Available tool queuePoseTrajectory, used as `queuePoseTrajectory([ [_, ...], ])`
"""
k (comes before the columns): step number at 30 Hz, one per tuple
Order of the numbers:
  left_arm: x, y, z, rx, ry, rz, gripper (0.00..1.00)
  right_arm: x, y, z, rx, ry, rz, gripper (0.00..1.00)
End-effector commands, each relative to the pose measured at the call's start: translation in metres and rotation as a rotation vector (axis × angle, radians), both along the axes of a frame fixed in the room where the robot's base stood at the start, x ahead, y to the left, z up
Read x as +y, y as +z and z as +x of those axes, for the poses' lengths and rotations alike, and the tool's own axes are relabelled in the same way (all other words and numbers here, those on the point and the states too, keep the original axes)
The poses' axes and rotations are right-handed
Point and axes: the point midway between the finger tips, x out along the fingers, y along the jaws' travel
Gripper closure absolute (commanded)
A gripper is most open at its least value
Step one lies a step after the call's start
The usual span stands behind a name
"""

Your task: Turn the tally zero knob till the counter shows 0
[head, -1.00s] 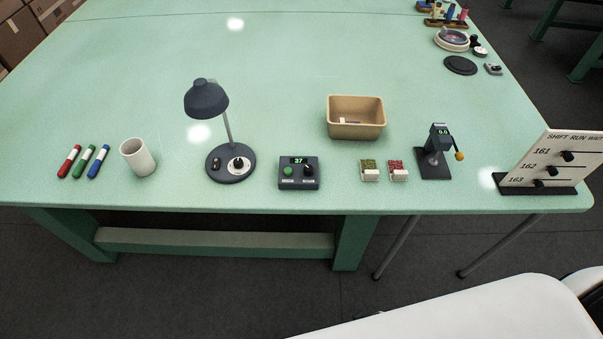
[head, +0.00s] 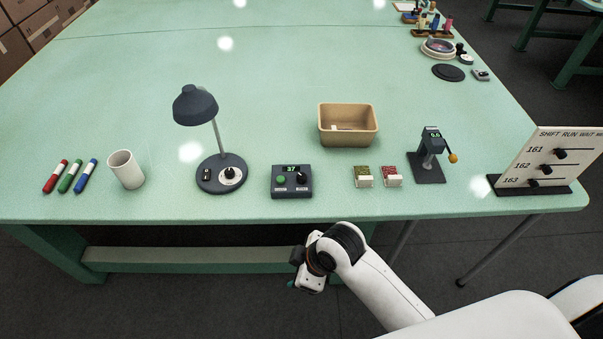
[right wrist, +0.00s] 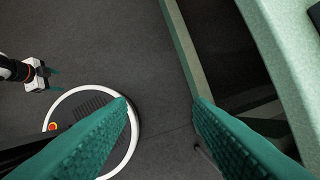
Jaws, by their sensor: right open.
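The tally counter (head: 291,181) is a dark grey box near the front edge of the green table in the head view. Its green display reads 37. A green button (head: 281,180) is on its left and a black knob (head: 302,178) on its right. My right gripper (head: 303,286) hangs in front of the table edge, below and apart from the counter. In the right wrist view its two green fingers (right wrist: 162,118) are spread with nothing between them. My left gripper (right wrist: 42,78) shows at the left of the right wrist view, too small to tell its state.
A desk lamp (head: 221,173) stands left of the counter, then a white cup (head: 126,170) and markers (head: 70,176). A tan bin (head: 347,125), two small seed-like boxes (head: 378,177), a gauge stand (head: 430,165) and a shift board (head: 548,160) stand to the right. The table's middle is clear.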

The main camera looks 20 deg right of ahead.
Motion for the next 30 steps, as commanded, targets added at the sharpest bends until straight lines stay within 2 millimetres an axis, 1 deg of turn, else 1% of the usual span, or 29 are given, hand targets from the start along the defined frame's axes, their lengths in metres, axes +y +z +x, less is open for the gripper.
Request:
queuePoseTrajectory([
  [1,0.001,-0.001,0.001,-0.001,0.0,0.001,0.36,0.009,0.006,0.01,-0.024,0.097,-0.011,0.53],
  [3,0.001,-0.001,0.001,-0.001,0.0,0.001,0.36,0.021,0.013,0.02,-0.052,0.242,-0.027,0.53],
  [5,0.001,-0.002,0.001,-0.001,0.0,0.001,0.36,0.03,0.018,0.03,-0.075,0.378,-0.048,0.53],
  [7,0.001,-0.002,0.001,-0.001,0.0,0.001,0.36,0.04,0.023,0.043,-0.104,0.554,-0.08,0.53],
  [10,0.001,-0.002,0.001,-0.002,0.0,0.001,0.36,0.047,0.03,0.068,-0.138,0.833,-0.149,0.53],
  [12,0.001,-0.002,0.001,-0.002,0.0,0.001,0.36,0.044,0.035,0.088,-0.151,1.023,-0.204,0.53],
  [14,0.001,-0.002,0.001,-0.002,0.0,0.001,0.36,0.037,0.041,0.107,-0.154,1.173,-0.251,0.53],
  [15,0.001,-0.002,0.001,-0.002,0.0,0.001,0.36,0.03,0.046,0.12,-0.152,1.265,-0.282,0.53],
  [17,0.001,-0.002,0.002,-0.002,0.0,0.001,0.36,0.017,0.057,0.141,-0.145,1.391,-0.325,0.53],
  [18,0.001,-0.002,0.002,-0.003,0.0,0.0,0.36,0.006,0.066,0.156,-0.14,1.467,-0.353,0.53],
  [20,0.001,-0.002,0.002,-0.003,0.0,0.0,0.36,-0.011,0.08,0.176,-0.129,1.565,-0.384,0.53],
  [21,0.001,-0.002,0.002,-0.003,0.0,0.0,0.36,-0.023,0.091,0.189,-0.121,1.62,-0.403,0.53],
  [24,0.001,-0.002,0.002,-0.003,0.0,0.0,0.36,-0.05,0.117,0.214,-0.109,1.723,-0.435,0.53],
  [27,0.001,-0.002,0.002,-0.003,0.0,0.0,0.36,-0.069,0.137,0.23,-0.104,1.787,-0.45,0.53],
  [30,0.001,-0.002,0.002,-0.003,0.0,0.0,0.36,-0.08,0.148,0.237,-0.104,1.818,-0.454,0.53],
])
